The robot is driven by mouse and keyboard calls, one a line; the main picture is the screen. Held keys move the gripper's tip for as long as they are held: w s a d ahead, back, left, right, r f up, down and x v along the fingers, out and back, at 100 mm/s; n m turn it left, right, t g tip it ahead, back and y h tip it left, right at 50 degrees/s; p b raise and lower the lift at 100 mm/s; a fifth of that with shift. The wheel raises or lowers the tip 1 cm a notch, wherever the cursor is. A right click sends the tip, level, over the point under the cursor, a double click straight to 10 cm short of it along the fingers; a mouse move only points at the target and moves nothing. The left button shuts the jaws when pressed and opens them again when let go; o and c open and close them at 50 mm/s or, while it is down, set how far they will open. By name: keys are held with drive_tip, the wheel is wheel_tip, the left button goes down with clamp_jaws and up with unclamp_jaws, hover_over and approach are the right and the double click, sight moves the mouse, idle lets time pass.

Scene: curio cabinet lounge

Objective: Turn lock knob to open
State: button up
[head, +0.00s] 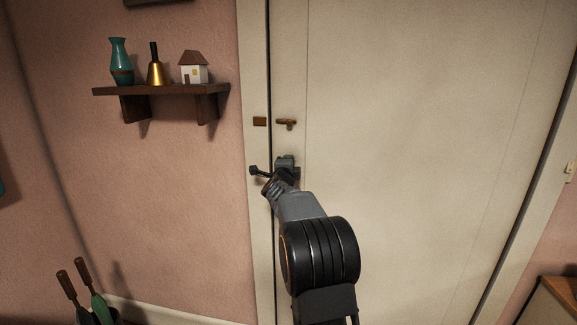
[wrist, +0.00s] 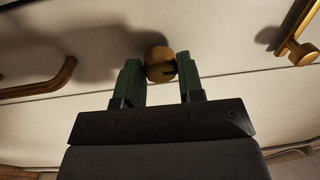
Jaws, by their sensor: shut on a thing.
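The lock knob (wrist: 160,63) is a small round brass knob on the cream door (head: 420,150), with a dark slot-like mark on its face. In the wrist view it sits between the green-padded fingers of my gripper (wrist: 160,78), which is shut on it. In the head view my gripper (head: 285,161) is at the door's left edge, below a brass latch (head: 287,123). The knob is hidden there behind my gripper and arm. I cannot tell how far the knob is turned.
A brass handle (wrist: 42,82) stands out at the left of the wrist view. A dark wooden shelf (head: 160,90) holds a teal vase (head: 120,62), a bell (head: 155,68) and a small house (head: 194,68). A wooden cabinet (head: 548,300) is at the lower right.

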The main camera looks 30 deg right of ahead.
drive_tip(key=shift+n, duration=0.3)
idle(0.4)
drive_tip(key=o, duration=0.9)
drive_tip(key=shift+o, duration=0.2)
drive_tip(key=r+b+v, duration=0.1)
drive_tip(key=b+v, duration=0.1)
drive_tip(key=v, duration=1.1)
drive_tip(key=shift+s+a+f+b, duration=0.3)
drive_tip(key=shift+f+b, duration=0.1)
drive_tip(key=shift+f, duration=0.1)
drive_tip(key=shift+w, duration=0.1)
